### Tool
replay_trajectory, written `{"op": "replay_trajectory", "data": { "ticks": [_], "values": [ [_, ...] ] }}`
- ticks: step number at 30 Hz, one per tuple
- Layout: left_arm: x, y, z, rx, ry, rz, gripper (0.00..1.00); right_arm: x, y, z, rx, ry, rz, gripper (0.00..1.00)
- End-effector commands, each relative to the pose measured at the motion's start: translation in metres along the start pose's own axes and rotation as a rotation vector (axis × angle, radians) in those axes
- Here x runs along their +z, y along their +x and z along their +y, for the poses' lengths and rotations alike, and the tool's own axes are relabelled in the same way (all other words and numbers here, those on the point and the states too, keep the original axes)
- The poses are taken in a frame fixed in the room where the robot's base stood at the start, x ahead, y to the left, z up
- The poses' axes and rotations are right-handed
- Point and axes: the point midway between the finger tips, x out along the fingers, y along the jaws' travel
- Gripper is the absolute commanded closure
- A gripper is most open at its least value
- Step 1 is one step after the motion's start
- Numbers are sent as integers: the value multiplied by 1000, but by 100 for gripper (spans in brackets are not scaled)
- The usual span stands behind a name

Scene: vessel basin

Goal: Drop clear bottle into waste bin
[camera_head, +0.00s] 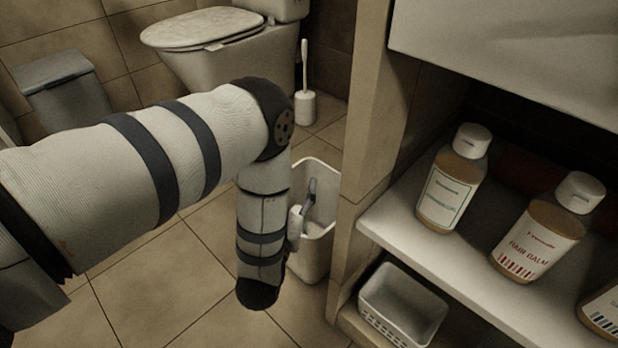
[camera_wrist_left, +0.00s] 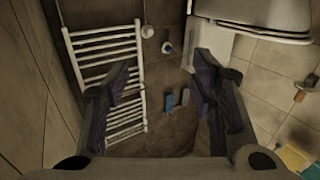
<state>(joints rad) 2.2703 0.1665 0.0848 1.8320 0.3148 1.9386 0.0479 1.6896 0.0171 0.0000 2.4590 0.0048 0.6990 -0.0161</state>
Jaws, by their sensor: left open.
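The waste bin (camera_head: 312,262) is an open white container on the tiled floor, left of the shelf unit's side panel. My left gripper (camera_head: 311,198) is over the bin's opening in the head view, partly hidden by my own arm. In the left wrist view the left gripper (camera_wrist_left: 165,78) has its fingers spread with nothing between them. I cannot make out a bottle in the bin; much of its inside is hidden. Two see-through bottles with white caps stand on the shelf: one with a teal-printed label (camera_head: 452,180) and one labelled hair balm (camera_head: 546,232). My right gripper is not in view.
A toilet (camera_head: 222,65), a brush in its holder (camera_head: 304,105) and a grey lidded bin (camera_head: 68,92) stand behind. A white basket (camera_head: 402,306) sits below the shelf (camera_head: 440,262). The wrist view shows a towel radiator (camera_wrist_left: 108,78). Floor left of the waste bin is clear.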

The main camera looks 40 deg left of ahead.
Motion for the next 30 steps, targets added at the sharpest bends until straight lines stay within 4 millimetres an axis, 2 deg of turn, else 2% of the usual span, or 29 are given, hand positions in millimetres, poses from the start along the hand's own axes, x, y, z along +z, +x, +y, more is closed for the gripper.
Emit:
{"op": "replay_trajectory", "data": {
  "ticks": [2,7,12,25,26,28,29,30],
  "values": [
    [1,-25,1,6,3,-6,49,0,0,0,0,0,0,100],
    [4,-45,3,9,7,-14,49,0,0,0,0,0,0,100],
    [0,-52,1,4,3,-1,49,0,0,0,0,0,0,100],
    [0,-53,0,0,1,1,49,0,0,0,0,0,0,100],
    [2,-54,-1,0,3,-7,49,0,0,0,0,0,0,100],
    [19,-62,-7,-3,23,-80,49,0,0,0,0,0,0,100],
    [33,-71,-12,-6,41,-141,49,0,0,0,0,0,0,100],
    [56,-86,-21,-9,69,-245,49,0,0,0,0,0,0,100]
  ]
}}
